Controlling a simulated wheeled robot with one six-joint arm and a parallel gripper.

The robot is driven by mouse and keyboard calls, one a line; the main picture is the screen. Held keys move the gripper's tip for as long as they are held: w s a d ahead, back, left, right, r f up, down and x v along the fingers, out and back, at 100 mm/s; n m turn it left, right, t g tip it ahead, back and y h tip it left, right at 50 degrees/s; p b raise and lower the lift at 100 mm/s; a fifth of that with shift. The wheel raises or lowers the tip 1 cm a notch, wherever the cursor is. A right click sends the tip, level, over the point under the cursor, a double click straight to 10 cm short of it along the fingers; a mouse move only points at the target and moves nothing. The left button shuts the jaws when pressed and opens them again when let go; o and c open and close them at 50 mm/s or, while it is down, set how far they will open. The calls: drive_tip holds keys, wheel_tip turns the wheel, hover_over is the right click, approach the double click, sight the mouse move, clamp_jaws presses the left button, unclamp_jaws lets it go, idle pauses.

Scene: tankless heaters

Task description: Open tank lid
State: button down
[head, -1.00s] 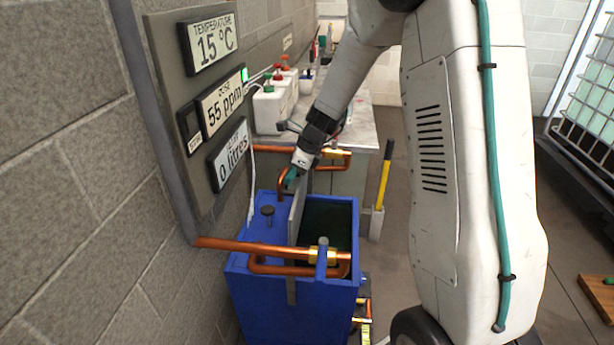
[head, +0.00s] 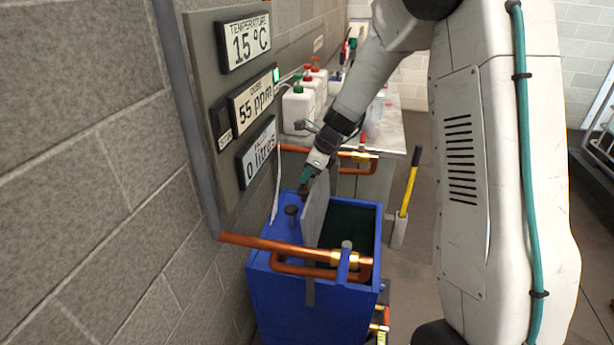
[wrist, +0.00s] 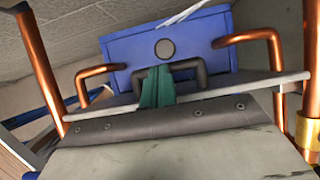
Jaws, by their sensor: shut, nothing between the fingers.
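The blue tank (head: 315,310) stands by the wall, and its dark inside (head: 350,222) shows right of the lid. The grey lid (head: 316,210) stands roughly upright, along the left side of this opening. My gripper (head: 305,184) is at the lid's upper far end, on its left side. In the wrist view, the green fingers of my gripper (wrist: 158,88) are together with nothing between them. They are close to a dark handle (wrist: 190,67); whether they touch it I cannot tell. The tank's blue top with a dark knob (wrist: 165,48) is behind them.
Copper pipes (head: 285,247) cross the tank's near end. A panel with displays (head: 232,100) is on the left wall. White bottles (head: 298,108) stand on the bench (head: 395,137) behind. A yellow-handled tool (head: 409,190) stands right of the tank.

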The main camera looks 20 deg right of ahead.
wheel_tip(320, 180, up, 10)
drive_tip(key=f, duration=0.1)
drive_tip(key=s+r+n+h, duration=0.1)
drive_tip(key=s+r+n, duration=0.2)
drive_tip(key=s+n, duration=0.5)
drive_tip(key=s+a+r+n+g+h, duration=0.1)
drive_tip(key=s+r+n, duration=0.1)
drive_tip(key=s+n, duration=0.7)
drive_tip(key=s+a+r+n+h, duration=0.1)
drive_tip(key=s+n, duration=0.7)
drive_tip(key=s, duration=1.3)
wheel_tip(320, 180, up, 3)
drive_tip(key=shift+s+a+f+g+h, duration=0.2)
drive_tip(key=shift+s+g+h, duration=0.2)
drive_tip(key=shift+h, duration=0.2)
